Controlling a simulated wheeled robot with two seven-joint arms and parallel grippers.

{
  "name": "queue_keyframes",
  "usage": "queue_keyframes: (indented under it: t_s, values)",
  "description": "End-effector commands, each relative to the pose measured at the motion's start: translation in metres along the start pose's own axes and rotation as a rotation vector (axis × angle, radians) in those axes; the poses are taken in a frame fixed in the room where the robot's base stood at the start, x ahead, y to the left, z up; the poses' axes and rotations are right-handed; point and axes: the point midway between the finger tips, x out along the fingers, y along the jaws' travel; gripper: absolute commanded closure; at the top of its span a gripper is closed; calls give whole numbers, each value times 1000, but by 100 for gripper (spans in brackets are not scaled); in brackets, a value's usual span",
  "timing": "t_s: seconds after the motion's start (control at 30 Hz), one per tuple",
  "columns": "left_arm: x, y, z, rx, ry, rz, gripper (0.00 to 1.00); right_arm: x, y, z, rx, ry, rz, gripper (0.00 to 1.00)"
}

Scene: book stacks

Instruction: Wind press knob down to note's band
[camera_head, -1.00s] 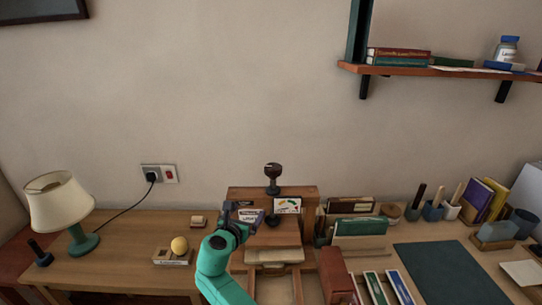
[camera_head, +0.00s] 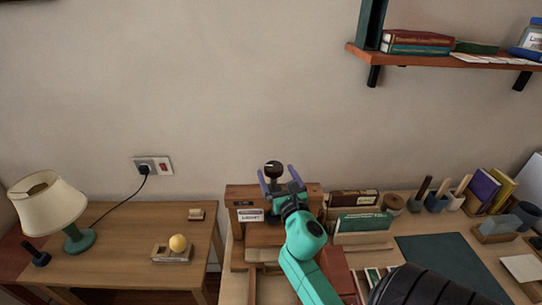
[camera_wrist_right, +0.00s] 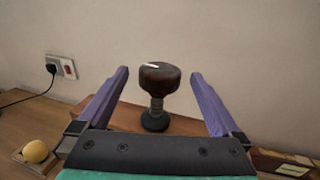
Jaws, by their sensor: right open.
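The press knob (camera_head: 273,169) is dark and round, with a white mark on top, on a threaded screw above the wooden press (camera_head: 315,192). It also shows in the wrist view (camera_wrist_right: 160,76). My right gripper (camera_head: 277,172) is open, one purple finger on each side of the knob. In the wrist view the fingers (camera_wrist_right: 160,73) stand apart from the knob with a gap on both sides. The note with coloured marks on the press front is hidden behind my right gripper. A white label (camera_head: 251,215) shows left of it. My left gripper is not in view.
Green and brown books (camera_head: 362,223) stand right of the press. A lamp (camera_head: 55,212) and a yellow ball (camera_head: 178,243) on a small tray are at the left. A wall socket (camera_head: 152,166) with a cord is behind. A shelf (camera_head: 445,57) hangs upper right.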

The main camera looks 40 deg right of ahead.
Motion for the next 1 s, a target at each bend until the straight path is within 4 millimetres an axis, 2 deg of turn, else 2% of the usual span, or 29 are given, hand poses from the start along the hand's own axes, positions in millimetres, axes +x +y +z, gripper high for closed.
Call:
queue_keyframes:
  t_s: [0.1,0.23,0.37,0.57,0.8,1.0]
  values:
    - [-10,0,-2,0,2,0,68,32,0,4,2,-2,-3,0]
    - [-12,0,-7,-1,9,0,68,54,0,1,2,0,-2,0]
    - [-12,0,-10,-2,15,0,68,63,0,0,2,1,-2,0]
    - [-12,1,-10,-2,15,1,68,63,0,-1,1,1,-1,0]
    - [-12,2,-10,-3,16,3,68,63,0,-1,1,1,-2,85]
    - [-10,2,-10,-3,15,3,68,63,-1,-2,1,1,-11,85]
